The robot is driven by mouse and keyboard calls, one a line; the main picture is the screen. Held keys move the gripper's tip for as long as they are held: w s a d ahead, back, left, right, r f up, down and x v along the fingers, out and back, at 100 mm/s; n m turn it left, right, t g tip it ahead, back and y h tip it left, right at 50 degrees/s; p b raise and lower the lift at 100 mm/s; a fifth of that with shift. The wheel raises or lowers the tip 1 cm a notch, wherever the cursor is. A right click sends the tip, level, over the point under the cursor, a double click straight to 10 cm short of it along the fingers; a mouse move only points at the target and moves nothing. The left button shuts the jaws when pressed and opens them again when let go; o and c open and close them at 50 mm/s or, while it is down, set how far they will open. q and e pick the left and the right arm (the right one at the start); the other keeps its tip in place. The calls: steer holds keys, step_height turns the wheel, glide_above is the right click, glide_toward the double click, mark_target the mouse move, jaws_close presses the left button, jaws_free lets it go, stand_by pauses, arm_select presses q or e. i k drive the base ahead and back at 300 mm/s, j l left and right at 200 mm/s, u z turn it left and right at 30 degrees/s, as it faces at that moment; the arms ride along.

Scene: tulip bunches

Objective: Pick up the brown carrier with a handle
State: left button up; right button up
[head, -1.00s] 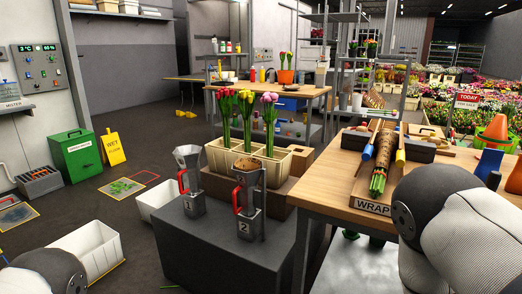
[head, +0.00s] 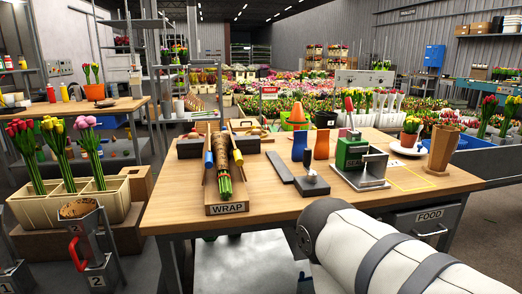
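I see no brown carrier with a handle that I can make out for sure. A low tan wooden item (head: 245,125) lies at the back of the wooden workbench (head: 290,207), but it is too small to tell whether it has a handle. A plain brown tapered container (head: 443,150) stands at the bench's right end, with no handle visible. Part of my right arm fills the lower right of the head view. Neither of my grippers is in view.
A WRAP stand (head: 228,209) holding a paper-wrapped tulip bunch (head: 223,165) is on the bench. A green press (head: 352,149) stands to its right. A cream planter (head: 75,207) with tulips and a numbered metal jug (head: 94,245) are at left. Grey floor is open at far right.

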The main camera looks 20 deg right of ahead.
mark_target(445, 139)
steer(key=i+j+z, duration=0.1)
steer(key=j+z, duration=0.85)
steer(key=l+z, duration=0.1)
steer(key=z, duration=1.15)
steer(key=i+l+u, duration=0.1)
steer(key=i, duration=0.4)
steer(key=i+l+u, duration=0.1)
steer(key=i+l, duration=0.25)
steer(key=i+l+u, duration=0.1)
steer(key=i+l, duration=0.2)
steer(key=i, duration=0.3)
